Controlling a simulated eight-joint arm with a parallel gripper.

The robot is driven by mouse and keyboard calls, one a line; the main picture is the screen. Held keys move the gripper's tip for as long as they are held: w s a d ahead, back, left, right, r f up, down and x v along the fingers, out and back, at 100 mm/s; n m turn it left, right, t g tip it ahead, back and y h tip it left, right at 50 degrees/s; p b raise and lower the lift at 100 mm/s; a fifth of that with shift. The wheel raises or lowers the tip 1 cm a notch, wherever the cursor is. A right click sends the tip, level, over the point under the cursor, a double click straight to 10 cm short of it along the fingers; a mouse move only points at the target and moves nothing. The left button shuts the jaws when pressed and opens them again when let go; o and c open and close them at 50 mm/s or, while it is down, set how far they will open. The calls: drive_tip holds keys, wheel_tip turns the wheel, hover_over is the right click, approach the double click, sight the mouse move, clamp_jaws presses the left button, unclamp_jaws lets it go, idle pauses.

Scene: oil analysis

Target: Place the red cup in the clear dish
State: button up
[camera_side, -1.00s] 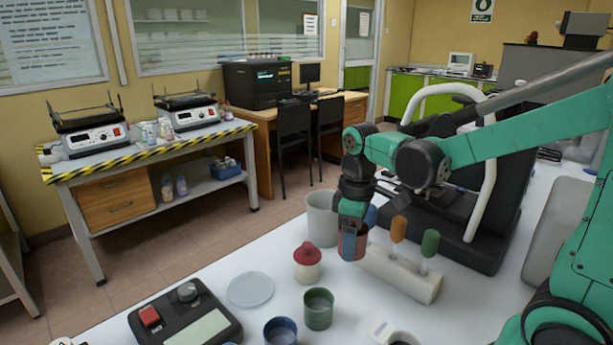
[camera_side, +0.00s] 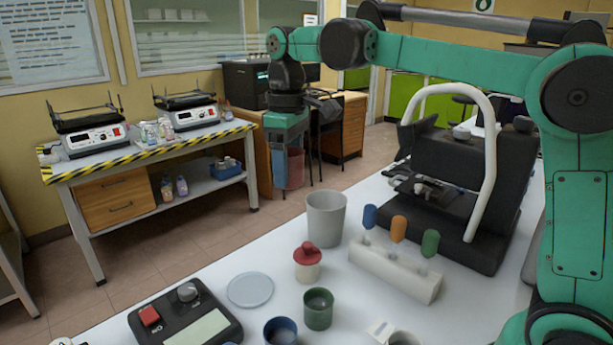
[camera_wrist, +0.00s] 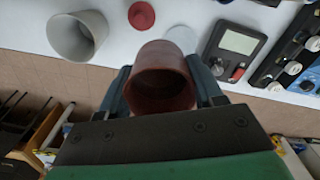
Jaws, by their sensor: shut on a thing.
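The red cup (camera_side: 294,170) is held in my gripper (camera_side: 287,150), high up and left of the grey beaker in the side view. In the wrist view the red cup (camera_wrist: 160,82) sits between both fingers, its open mouth facing the camera. The clear dish (camera_side: 250,290) lies flat and empty on the white table, well below the cup in the side view and apart from it. In the wrist view the clear dish (camera_wrist: 183,38) shows just beyond the cup, partly hidden by it.
A grey beaker (camera_side: 325,220) and a red-topped jar (camera_side: 307,264) stand right of the dish. A green cup (camera_side: 318,310) and a blue cup (camera_side: 280,332) stand in front. A black scale (camera_side: 187,318) lies to the left. A white rack (camera_side: 395,278) holds coloured-handled tools.

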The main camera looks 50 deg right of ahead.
hover_over(251, 289)
drive_tip(key=f, duration=0.1)
wheel_tip(251, 289, down, 20)
drive_tip(key=shift+r, duration=0.1)
drive_tip(key=shift+f, duration=0.2)
drive_tip(key=o, duration=1.3)
drive_tip(key=shift+c, duration=0.2)
drive_tip(key=shift+r, duration=0.1)
